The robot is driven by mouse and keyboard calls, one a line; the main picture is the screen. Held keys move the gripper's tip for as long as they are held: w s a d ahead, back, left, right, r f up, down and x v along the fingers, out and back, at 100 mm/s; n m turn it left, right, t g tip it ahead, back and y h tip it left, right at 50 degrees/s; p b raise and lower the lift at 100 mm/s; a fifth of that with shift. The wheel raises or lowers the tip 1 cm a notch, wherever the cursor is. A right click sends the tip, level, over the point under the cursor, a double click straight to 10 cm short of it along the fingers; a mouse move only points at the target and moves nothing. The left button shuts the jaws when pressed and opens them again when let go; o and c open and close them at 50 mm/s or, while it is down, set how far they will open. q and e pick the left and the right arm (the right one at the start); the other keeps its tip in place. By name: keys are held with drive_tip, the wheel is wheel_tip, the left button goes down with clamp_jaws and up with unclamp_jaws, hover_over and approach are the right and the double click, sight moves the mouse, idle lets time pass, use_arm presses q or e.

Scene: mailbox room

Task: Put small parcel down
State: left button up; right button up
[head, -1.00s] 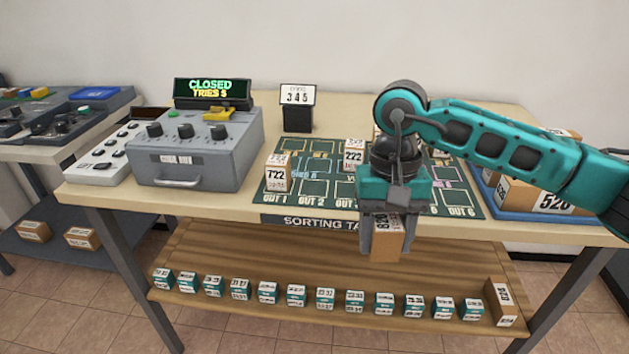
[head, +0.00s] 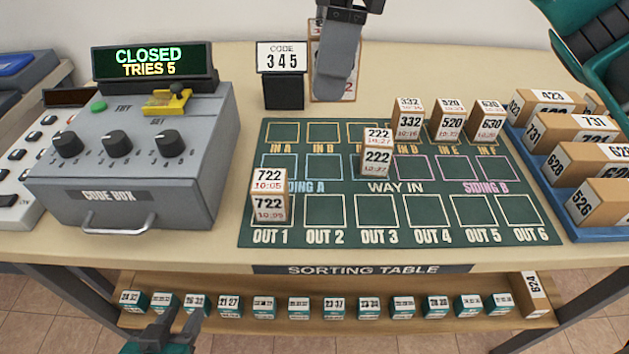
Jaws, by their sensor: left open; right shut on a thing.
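My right gripper (head: 338,85) is at the top middle, close to the camera. It is shut on a small brown parcel (head: 318,60) with a white label, mostly hidden behind a grey finger; its number cannot be read. The held parcel shows beside the code sign, above the back of the sorting table (head: 345,240). My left gripper (head: 177,325) is open and empty at the bottom left, in front of the lower shelf. Parcel 722 (head: 270,195) stands at OUT 1. Parcel 222 (head: 376,155) stands below IN C. Parcels 332 (head: 407,120), 520 (head: 450,122) and 630 (head: 487,122) stand along the back.
The code box (head: 130,165) reads CLOSED, TRIES 5. The code sign (head: 282,75) shows 345. A blue tray (head: 550,180) of parcels is at right. The lower shelf (head: 400,325) holds several small boxes and parcel 524 (head: 537,295). OUT 2 to OUT 6, IN A and IN B are bare.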

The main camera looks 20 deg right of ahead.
drive_tip(key=shift+w, duration=0.15)
drive_tip(key=b, duration=0.3)
hover_over(319, 210)
drive_tip(key=shift+m, duration=0.3)
drive_tip(key=f, duration=1.4)
drive_tip(key=shift+d+f, duration=0.3)
drive_tip(key=shift+f, duration=2.45)
drive_tip(key=shift+f+b, duration=0.2)
drive_tip(key=shift+b, duration=0.2)
drive_tip(key=o, duration=1.1)
drive_tip(key=shift+r, duration=0.15)
